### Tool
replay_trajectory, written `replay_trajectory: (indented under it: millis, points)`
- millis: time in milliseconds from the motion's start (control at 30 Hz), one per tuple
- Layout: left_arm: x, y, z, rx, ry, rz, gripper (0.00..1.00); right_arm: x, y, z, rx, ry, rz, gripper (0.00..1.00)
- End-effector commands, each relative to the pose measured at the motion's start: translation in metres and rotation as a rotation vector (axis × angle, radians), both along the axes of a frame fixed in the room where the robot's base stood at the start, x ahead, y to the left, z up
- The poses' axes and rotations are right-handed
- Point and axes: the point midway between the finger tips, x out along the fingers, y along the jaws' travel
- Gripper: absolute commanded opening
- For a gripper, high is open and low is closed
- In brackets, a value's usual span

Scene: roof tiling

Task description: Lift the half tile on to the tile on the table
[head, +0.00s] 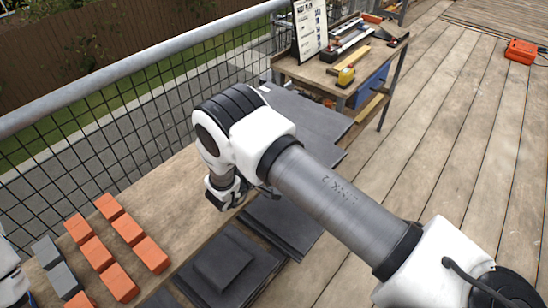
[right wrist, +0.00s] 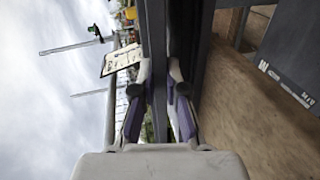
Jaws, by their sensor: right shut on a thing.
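My right gripper (head: 226,198) hangs low over the wooden table, left of the dark tiles, in the head view. In the right wrist view its purple-lined fingers (right wrist: 157,90) are shut on a thin dark slab, the half tile (right wrist: 154,40), seen edge-on. My left gripper is not in view.
Orange blocks (head: 120,282) and grey blocks (head: 62,280) stand in rows at the table's left end. A railing (head: 140,62) runs behind the table (head: 172,190). A workbench (head: 315,73) with tools stands at the back.

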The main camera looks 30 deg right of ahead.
Motion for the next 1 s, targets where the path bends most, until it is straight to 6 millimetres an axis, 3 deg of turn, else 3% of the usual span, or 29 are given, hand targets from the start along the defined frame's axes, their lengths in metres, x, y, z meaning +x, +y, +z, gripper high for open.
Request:
replay_trajectory:
  millis: [600,633,700,1000]
  points:
    - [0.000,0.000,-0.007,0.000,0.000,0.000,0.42,0.000,0.000,-0.009,-0.001,-0.002,0.000,0.00]
    - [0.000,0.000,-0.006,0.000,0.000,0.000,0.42,0.000,0.000,-0.008,-0.001,-0.003,-0.001,0.23]
    - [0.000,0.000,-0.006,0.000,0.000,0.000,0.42,0.000,0.000,-0.008,-0.001,-0.001,0.000,0.41]
    - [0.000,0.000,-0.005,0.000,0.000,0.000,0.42,0.000,0.001,-0.009,0.001,0.001,0.000,0.41]
